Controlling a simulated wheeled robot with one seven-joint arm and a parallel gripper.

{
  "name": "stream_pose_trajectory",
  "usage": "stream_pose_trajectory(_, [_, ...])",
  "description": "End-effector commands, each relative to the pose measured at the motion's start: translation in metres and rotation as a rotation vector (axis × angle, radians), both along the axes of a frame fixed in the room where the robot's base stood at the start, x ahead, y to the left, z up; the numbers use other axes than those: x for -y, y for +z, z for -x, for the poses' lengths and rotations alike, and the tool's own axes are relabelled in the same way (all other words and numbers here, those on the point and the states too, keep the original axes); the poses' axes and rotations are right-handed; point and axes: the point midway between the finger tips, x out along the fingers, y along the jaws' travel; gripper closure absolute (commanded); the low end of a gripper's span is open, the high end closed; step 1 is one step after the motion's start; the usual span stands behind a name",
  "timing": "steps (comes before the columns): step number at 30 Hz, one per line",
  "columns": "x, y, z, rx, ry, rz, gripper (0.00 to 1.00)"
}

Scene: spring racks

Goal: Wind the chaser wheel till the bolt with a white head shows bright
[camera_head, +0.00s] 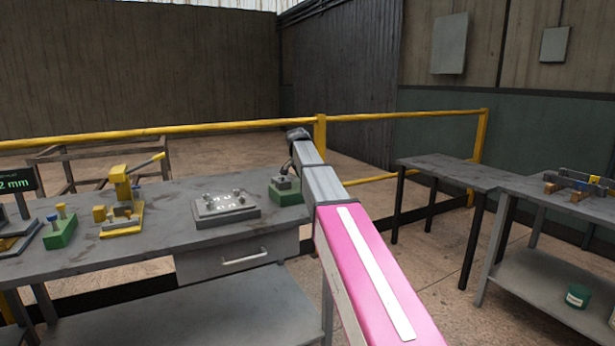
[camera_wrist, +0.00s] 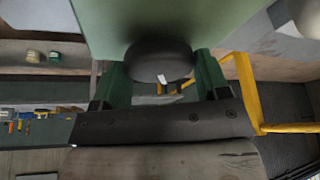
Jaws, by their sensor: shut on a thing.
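My gripper (camera_wrist: 160,70) is shut on a dark round wheel (camera_wrist: 158,55) in the wrist view, with one green finger at each side. The wheel, which looks like the chaser wheel, has a short white mark on its near rim. A pale green block (camera_wrist: 165,18) fills the view behind it. In the head view a green block with a grey top (camera_head: 288,192) stands at the bench's right end, beside my arm's far end; the wheel cannot be made out there. A grey plate (camera_head: 227,213) with several small bolts lies left of it. Which bolt has a white head is too small to tell.
The grey bench (camera_head: 165,240) also holds a yellow lever press (camera_head: 122,208), a green block with blue and yellow pegs (camera_head: 60,232) and a display (camera_head: 16,183) ending "2 mm". A yellow rail (camera_head: 220,127) runs behind. A second table (camera_head: 455,173) stands right, across open floor.

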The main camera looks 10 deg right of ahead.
Motion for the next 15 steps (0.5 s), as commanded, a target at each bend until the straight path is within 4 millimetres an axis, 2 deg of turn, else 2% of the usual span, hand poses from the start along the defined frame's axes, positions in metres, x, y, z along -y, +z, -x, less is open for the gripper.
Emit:
stream_pose_trajectory(4, [-0.0003,0.0000,0.0003,-0.001,0.000,-0.002,0.55])
stream_pose_trajectory(5, [-0.0003,0.0000,0.0003,-0.001,0.001,-0.002,0.25])
stream_pose_trajectory(6, [-0.0003,0.0000,0.0003,-0.001,0.001,-0.002,0.12])
stream_pose_trajectory(7, [-0.0003,0.0000,0.0003,0.000,0.001,-0.001,0.06])
stream_pose_trajectory(15, [-0.0003,0.0003,0.0003,0.000,0.001,-0.001,0.06])
